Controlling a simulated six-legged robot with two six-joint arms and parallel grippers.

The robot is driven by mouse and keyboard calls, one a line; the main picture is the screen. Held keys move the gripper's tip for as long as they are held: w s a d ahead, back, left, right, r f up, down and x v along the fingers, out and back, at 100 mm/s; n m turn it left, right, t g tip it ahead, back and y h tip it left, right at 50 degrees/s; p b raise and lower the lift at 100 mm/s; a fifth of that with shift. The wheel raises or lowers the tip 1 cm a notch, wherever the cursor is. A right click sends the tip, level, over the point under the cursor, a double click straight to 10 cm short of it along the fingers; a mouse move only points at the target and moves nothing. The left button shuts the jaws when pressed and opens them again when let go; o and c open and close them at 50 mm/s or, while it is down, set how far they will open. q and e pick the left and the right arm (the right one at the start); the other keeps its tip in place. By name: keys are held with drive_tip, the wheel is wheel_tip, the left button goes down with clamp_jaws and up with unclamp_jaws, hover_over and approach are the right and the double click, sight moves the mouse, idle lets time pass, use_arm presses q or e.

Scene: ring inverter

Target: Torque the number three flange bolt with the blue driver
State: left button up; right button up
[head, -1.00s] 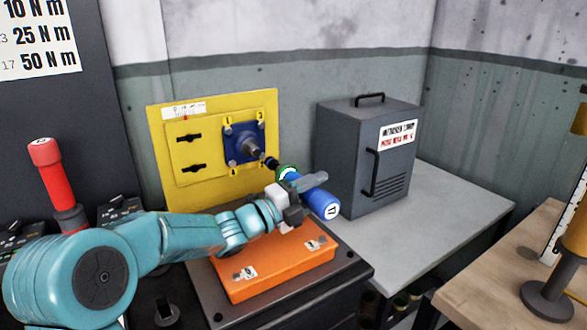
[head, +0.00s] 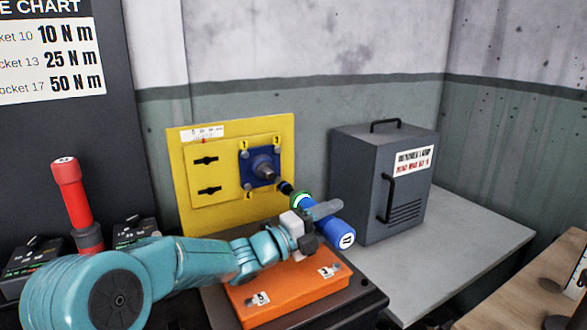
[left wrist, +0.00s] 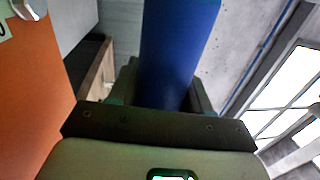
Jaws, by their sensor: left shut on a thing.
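The blue driver (head: 335,231) is held in my left gripper (head: 306,220), which is shut on its body. In the left wrist view the blue driver (left wrist: 178,50) runs up between the jaws. The driver has a green ring and a dark tip (head: 286,188) that points up and left. The blue flange (head: 259,167) is on the yellow panel (head: 210,213), with a grey shaft in its middle and bolts at its corners. The driver tip is close to the flange's lower right side; I cannot tell whether it touches. My right gripper is not in view.
An orange box (head: 290,292) lies under my left gripper. A grey cabinet (head: 360,175) stands right of the panel on a grey table (head: 450,245). A red driver (head: 71,190) stands upright at left. A torque chart (head: 50,50) hangs on the wall.

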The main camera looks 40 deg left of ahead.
use_arm(q)
drive_tip(key=d+r+p, duration=0.1)
drive_tip(key=r+p, duration=0.1)
drive_tip(key=r, duration=0.1)
drive_tip(key=s+d+r+p, duration=0.1)
drive_tip(key=r+p, duration=0.2)
drive_tip(key=d+r+p, duration=0.1)
drive_tip(key=r+p, duration=0.1)
drive_tip(key=p, duration=0.1)
drive_tip(key=shift+s+d+r, duration=0.1)
drive_tip(key=shift+s+r, duration=0.1)
drive_tip(key=shift+r, duration=0.4)
drive_tip(key=shift+d, duration=0.15)
drive_tip(key=shift+w+f, duration=0.1)
drive_tip(key=shift+b, duration=0.5)
drive_tip(key=shift+a, duration=0.25)
drive_tip(key=shift+w+a+p, duration=0.15)
drive_tip(key=shift+w+a, duration=0.25)
drive_tip(key=shift+a, duration=0.5)
drive_tip(key=shift+w+a+p, duration=0.1)
drive_tip(key=shift+w+a, duration=0.25)
drive_tip(key=shift+a, duration=0.55)
drive_tip(key=shift+w+a+p, duration=0.15)
drive_tip(key=shift+w+a, duration=0.25)
drive_tip(key=shift+a, duration=0.5)
drive_tip(key=shift+d, duration=0.1)
